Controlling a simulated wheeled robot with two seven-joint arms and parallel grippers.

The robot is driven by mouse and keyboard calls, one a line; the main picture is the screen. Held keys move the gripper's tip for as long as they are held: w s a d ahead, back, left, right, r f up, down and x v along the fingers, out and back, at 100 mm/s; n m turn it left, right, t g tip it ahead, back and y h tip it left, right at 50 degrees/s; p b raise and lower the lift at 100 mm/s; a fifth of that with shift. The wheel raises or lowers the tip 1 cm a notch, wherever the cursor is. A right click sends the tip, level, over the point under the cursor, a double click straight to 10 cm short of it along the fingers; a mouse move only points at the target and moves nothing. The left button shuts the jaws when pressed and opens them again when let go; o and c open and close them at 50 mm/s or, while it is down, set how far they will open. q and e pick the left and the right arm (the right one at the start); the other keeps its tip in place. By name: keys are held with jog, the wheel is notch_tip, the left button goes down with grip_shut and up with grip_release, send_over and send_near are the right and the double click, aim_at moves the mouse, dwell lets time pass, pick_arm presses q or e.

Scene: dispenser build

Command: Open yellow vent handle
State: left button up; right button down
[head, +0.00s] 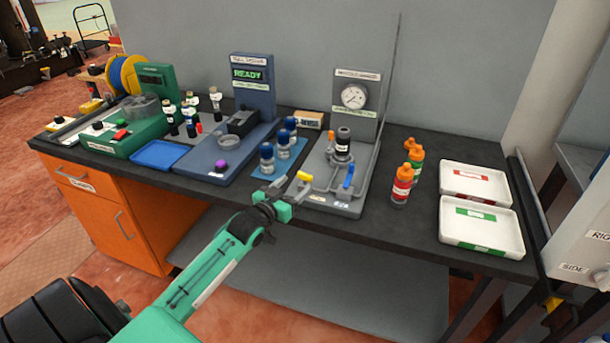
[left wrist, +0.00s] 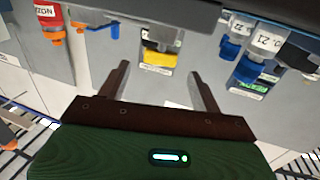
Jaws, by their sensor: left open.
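The yellow vent handle (head: 304,176) sits at the front left of the grey manifold base (head: 330,204), beside thin grey piping. In the left wrist view the yellow handle (left wrist: 158,56) appears beyond my fingertips, between the two fingers in the picture. My left gripper (head: 289,184) is open and empty, just short of the handle at the bench's front edge. In the left wrist view its two dark fingers (left wrist: 160,78) are spread apart. Whether either finger touches the handle cannot be told. My right gripper is not in view.
A blue handle (head: 348,176) is right of the yellow one, with a pressure gauge (head: 353,96) behind. Blue-capped bottles (head: 267,158) stand close on the left. Orange-capped bottles (head: 402,185) and two white trays (head: 482,248) are to the right.

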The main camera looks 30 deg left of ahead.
aim_at(304, 177)
pick_arm(q)
jog(key=shift+w+p, duration=0.3)
jog(key=shift+w, duration=2.9)
jog(key=c, duration=1)
